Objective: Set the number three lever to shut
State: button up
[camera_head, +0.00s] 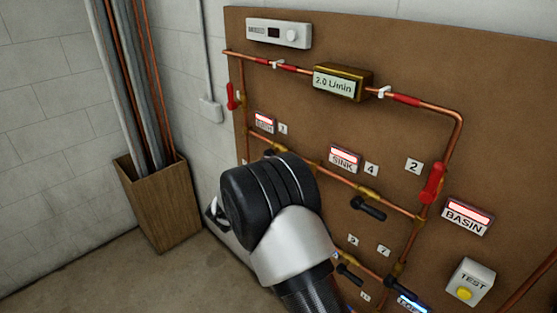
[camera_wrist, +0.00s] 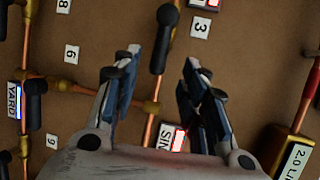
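The number 3 tag (camera_wrist: 199,27) is on the board at the upper right of the wrist view. Beside it, a black lever (camera_wrist: 162,40) lies along a copper pipe (camera_wrist: 149,130), in line with it. My gripper (camera_wrist: 158,75) is open and empty. Its two fingers point at the board, one on each side of that pipe, with the lever seen between and beyond the fingertips. I cannot tell any contact.
In the head view, a red lever (camera_head: 431,183) by tag 2 and a black lever (camera_head: 369,208) below tag 4 stand out from the board (camera_head: 500,120). A flow meter (camera_head: 341,83) reads 2.0 L/min. A wooden bin of pipes (camera_head: 160,205) stands left.

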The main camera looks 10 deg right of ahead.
jog(key=x, duration=0.9)
jog(key=shift+w+d+f, duration=0.1)
jog(key=shift+w+d, duration=0.1)
jog(key=shift+w, duration=0.05)
grip_shut()
dwell(0.4)
